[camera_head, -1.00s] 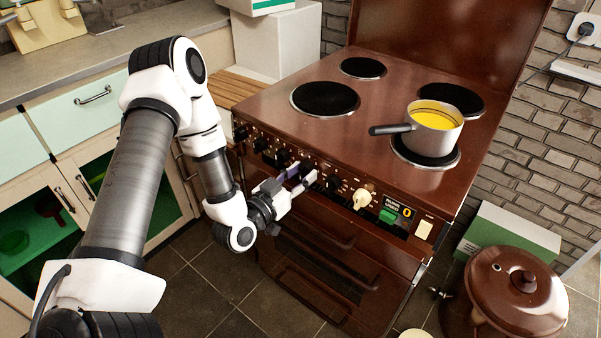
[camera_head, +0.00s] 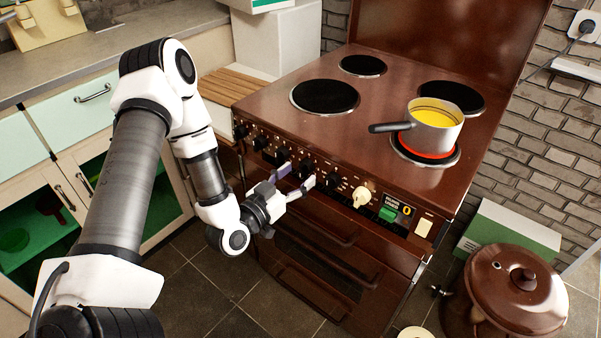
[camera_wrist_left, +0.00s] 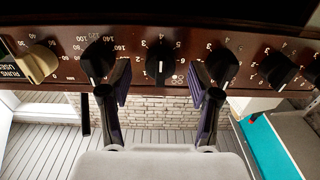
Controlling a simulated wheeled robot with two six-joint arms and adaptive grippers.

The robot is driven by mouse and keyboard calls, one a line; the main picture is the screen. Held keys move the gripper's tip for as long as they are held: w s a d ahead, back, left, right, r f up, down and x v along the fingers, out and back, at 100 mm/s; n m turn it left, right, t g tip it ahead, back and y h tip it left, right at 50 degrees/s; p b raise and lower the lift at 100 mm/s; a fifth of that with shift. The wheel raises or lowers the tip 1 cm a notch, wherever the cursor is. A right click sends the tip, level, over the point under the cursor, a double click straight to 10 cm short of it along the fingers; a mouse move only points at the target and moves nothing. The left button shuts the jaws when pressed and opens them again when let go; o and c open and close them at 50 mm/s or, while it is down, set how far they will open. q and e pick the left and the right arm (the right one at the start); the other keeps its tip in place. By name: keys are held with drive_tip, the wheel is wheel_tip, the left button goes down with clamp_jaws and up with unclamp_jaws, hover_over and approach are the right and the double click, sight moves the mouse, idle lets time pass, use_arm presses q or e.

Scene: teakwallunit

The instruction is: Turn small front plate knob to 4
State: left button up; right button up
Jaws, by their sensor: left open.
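The front plate knob (camera_wrist_left: 160,62) is a black knob on the brown stove's control panel. In the left wrist view it sits between my two fingers, with a "4" printed above it and a white mark on its face. The same black knob (camera_head: 306,167) shows in the head view. My left gripper (camera_head: 295,178) is open and empty in front of the panel; in the wrist view its fingertips (camera_wrist_left: 160,85) stand apart on either side of the knob, not closed on it. The hotplate (camera_head: 431,156) under the pot glows red. My right gripper is not in view.
A pot of yellow liquid (camera_head: 434,124) stands on the front right hotplate, handle to the left. Other black knobs (camera_head: 260,143) and a cream knob (camera_head: 362,197) flank the fingers. A brown lidded pot (camera_head: 515,285) is at the lower right.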

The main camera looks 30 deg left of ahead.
use_arm(q)
drive_tip(key=s, duration=0.5)
drive_tip(key=shift+s+a, duration=0.25)
drive_tip(key=shift+s, duration=0.1)
drive_tip(key=s+d+f+m+g+h+p, duration=0.2)
drive_tip(key=d+f+g+p, duration=0.15)
drive_tip(key=d, duration=0.25)
drive_tip(key=s+d+f+m+g+h+p, duration=0.1)
drive_tip(key=s+d+f+m+g+p, duration=0.15)
drive_tip(key=d+g+p, duration=0.3)
drive_tip(key=s+a+f+n+g+y, duration=0.1)
drive_tip(key=s+f+n+g+y, duration=0.1)
drive_tip(key=s, duration=0.6)
drive_tip(key=s+a+f+n+g+y+p, duration=0.1)
drive_tip(key=s+f+n+g+y, duration=0.1)
drive_tip(key=s+f+n+g, duration=0.2)
drive_tip(key=s+f+g, duration=0.2)
drive_tip(key=s+g, duration=0.1)
drive_tip(key=s, duration=0.1)
drive_tip(key=shift+a+f+y, duration=0.2)
drive_tip(key=shift+y, duration=0.1)
